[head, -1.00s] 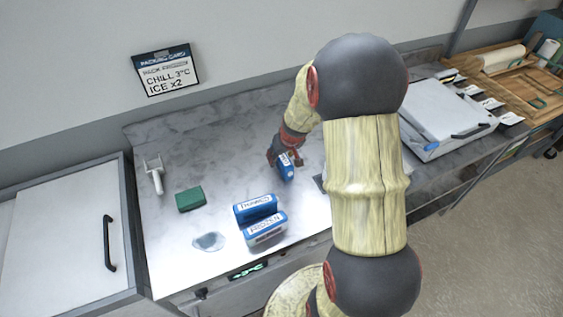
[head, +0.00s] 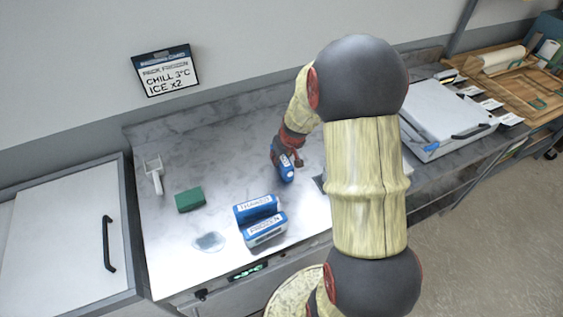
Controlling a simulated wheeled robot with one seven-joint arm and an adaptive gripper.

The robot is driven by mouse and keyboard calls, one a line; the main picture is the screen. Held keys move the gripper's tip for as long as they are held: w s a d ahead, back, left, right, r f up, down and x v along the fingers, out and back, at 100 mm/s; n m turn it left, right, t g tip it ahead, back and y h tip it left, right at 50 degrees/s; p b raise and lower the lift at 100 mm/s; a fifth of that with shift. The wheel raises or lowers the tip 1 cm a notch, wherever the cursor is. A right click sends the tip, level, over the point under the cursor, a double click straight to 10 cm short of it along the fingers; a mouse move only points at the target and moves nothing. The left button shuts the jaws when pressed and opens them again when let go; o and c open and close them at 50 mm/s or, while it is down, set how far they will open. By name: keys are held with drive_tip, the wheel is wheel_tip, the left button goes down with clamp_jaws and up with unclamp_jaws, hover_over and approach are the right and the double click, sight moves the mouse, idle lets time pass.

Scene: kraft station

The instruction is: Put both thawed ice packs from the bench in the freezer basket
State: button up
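A blue pack with a white label (head: 286,172) is between the fingers of my gripper (head: 288,158), tilted, near the middle of the bench; its label is too small to read. On the bench nearer the front, a blue ice pack (head: 255,206) has a label that appears to read "THAWED". A second blue pack (head: 264,231), apparently labelled "FROZEN", is right in front of it. My arm hides part of the bench to the right, where a dark edge (head: 319,184) shows. I cannot make out the freezer basket.
A green sponge (head: 190,200), a white scoop-like tool (head: 155,175) and a puddle (head: 209,242) are on the left of the bench. A white cabinet with a black handle (head: 109,244) is at far left. A white-lidded box (head: 445,115) stands right. The back middle of the bench is clear.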

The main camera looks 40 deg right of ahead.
clamp_jaws()
drive_tip(key=shift+r, duration=0.15)
